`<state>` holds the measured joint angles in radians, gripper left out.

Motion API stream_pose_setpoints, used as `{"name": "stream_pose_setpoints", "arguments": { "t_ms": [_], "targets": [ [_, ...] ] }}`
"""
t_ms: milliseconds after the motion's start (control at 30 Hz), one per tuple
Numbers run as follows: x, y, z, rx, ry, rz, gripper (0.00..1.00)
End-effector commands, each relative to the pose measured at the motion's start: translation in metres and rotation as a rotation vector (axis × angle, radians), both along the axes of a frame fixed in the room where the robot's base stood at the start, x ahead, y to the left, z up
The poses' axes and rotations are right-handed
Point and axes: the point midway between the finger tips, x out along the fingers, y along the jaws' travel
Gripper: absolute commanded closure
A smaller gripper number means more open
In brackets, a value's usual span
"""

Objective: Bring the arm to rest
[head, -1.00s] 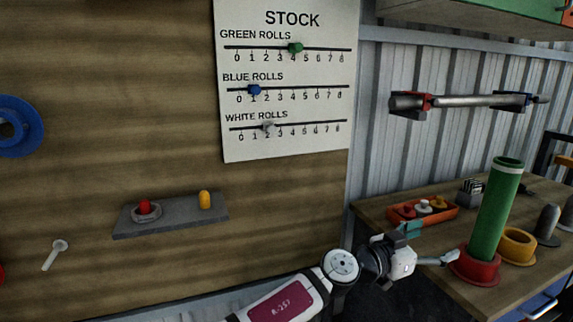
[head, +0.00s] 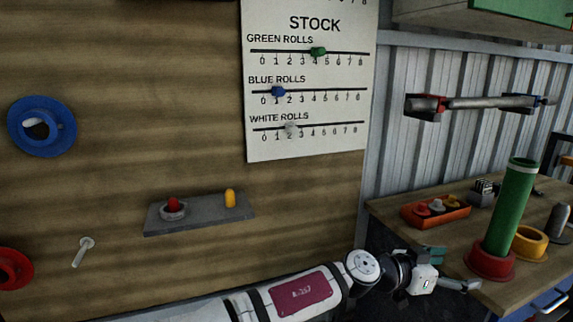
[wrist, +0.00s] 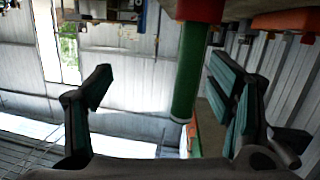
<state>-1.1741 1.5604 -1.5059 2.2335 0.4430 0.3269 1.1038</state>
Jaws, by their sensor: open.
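My gripper (head: 452,268) is at the lower right of the head view, by the left front part of the workbench. Its fingers are spread and nothing is between them. It also shows in the wrist view (wrist: 165,88), open, with a finger on each side. A green roll (head: 512,205) stands upright in a red base (head: 490,265), just right of my gripper and apart from it in the head view. The wrist view shows the green roll (wrist: 188,80) upside down, beyond the fingers and nearer the right one. My arm reaches in from the bottom edge.
The workbench (head: 400,213) bears an orange tray (head: 435,211) of small pieces, a yellow ring (head: 529,242) and a grey peg (head: 558,222). A stock board (head: 307,100) hangs on the wooden wall, above a small grey shelf (head: 200,213). A bar (head: 480,103) is mounted on the metal wall.

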Motion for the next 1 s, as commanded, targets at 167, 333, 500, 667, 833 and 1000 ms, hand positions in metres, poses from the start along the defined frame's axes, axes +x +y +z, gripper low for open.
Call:
{"name": "stream_pose_setpoints", "arguments": {
  "t_ms": [167, 333, 500, 667, 833, 1000],
  "targets": [
    [-0.027, -0.016, -0.024, 0.119, 0.091, -0.078, 0.25],
    [-0.064, -0.023, -0.056, 0.301, 0.222, -0.158, 0.25],
    [-0.104, -0.009, -0.085, 0.534, 0.375, -0.201, 0.25],
    [-0.132, 0.018, -0.097, 0.748, 0.498, -0.182, 0.25],
    [-0.152, 0.055, -0.091, 0.957, 0.604, -0.102, 0.25],
    [-0.164, 0.091, -0.067, 1.133, 0.68, 0.036, 0.25]
  ]
}}
